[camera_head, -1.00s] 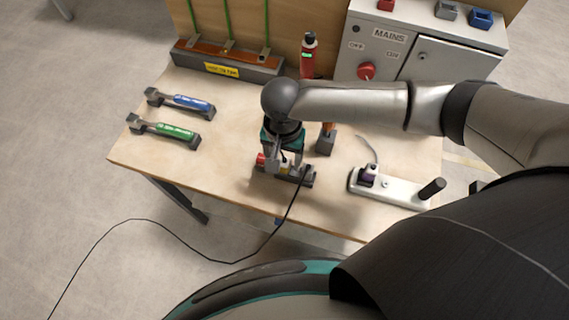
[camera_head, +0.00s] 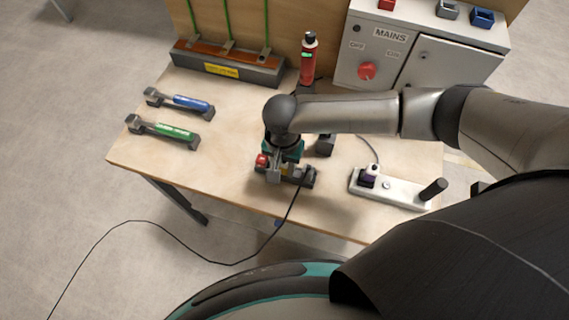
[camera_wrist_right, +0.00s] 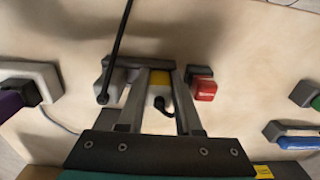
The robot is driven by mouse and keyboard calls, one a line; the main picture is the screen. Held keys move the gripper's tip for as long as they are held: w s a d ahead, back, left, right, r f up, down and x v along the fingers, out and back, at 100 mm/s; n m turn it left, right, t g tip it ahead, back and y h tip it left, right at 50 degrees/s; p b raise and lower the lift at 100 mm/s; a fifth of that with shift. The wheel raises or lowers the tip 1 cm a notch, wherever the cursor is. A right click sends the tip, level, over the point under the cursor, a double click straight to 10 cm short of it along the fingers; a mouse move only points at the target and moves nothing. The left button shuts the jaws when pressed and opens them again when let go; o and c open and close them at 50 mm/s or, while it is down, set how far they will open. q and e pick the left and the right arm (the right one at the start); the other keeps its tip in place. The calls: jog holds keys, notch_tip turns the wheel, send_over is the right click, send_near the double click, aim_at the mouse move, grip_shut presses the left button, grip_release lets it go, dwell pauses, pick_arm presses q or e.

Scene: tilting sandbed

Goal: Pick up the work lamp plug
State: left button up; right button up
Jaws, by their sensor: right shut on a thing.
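A dark holder (camera_head: 309,182) near the table's front edge carries several plugs. My right gripper (camera_head: 277,174) points down at it, and its fingers (camera_wrist_right: 160,80) are shut on a yellow-and-white plug (camera_wrist_right: 160,92). This plug has a short black cord and is still at the holder. A red plug (camera_wrist_right: 204,89) sits beside one finger, and a grey plug (camera_wrist_right: 113,88) sits beside the other. A black cable (camera_head: 291,208) runs from the holder over the table edge to the floor. I cannot read which plug is the work lamp's. My left gripper is out of view.
A white power strip (camera_head: 400,190) with a dark plug (camera_head: 367,178) lies right of the holder. Blue (camera_head: 190,103) and green (camera_head: 172,131) handled tools lie left. A red bottle (camera_head: 308,60) and the mains cabinet (camera_head: 415,55) stand behind. The table's left middle is clear.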

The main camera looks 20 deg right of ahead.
grip_shut()
jog(key=shift+r, duration=0.1)
